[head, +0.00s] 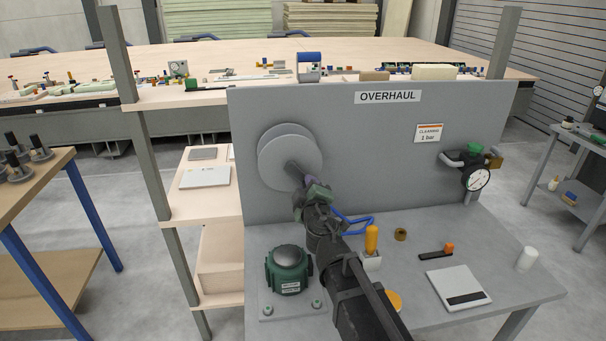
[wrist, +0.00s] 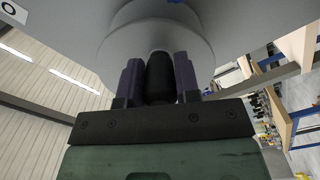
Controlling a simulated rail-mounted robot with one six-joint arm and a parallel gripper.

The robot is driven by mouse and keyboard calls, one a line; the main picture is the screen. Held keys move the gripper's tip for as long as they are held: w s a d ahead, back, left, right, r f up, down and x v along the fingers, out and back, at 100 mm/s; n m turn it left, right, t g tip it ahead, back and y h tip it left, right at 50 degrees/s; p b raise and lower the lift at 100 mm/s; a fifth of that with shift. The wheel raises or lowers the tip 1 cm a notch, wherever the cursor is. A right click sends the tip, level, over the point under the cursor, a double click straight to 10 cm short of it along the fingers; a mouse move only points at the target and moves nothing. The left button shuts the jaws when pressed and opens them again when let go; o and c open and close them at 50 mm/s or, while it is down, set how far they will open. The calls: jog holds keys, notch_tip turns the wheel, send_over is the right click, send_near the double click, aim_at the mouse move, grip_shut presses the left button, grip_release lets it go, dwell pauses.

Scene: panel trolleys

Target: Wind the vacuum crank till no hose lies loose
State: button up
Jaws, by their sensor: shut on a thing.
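The vacuum crank shows as a round grey double disc (head: 286,152) on the upright grey panel in the head view. My gripper (head: 298,172) is in front of it, at its lower right. In the wrist view my gripper (wrist: 159,82) is shut on the crank's black grip (wrist: 159,74), with one finger on each side. The grey disc (wrist: 155,35) is just beyond the fingers. A blue bent, tube-like piece (head: 357,224) lies on the bench right of my arm; I cannot tell if it is hose. My arm hides part of the bench and panel.
The grey panel (head: 370,130) reads OVERHAUL and carries a gauge (head: 477,179) at right. The bench holds a green-bodied unit (head: 289,271), a yellow-handled tool (head: 371,241), a white scale-like plate (head: 458,287) and a white cylinder (head: 526,259). A wooden shelf stands at left.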

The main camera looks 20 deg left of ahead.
jog(key=shift+a+f, duration=0.1)
jog(key=shift+a, duration=0.05)
jog(key=shift+s+a+f, duration=0.25)
jog(key=shift+a+f, duration=0.05)
jog(key=shift+f, duration=0.05)
jog(key=shift+a, duration=0.15)
jog(key=shift+s+b, duration=0.1)
jog(key=shift+b, duration=0.2)
jog(key=shift+s+a+f, duration=0.25)
jog(key=shift+a, duration=0.2)
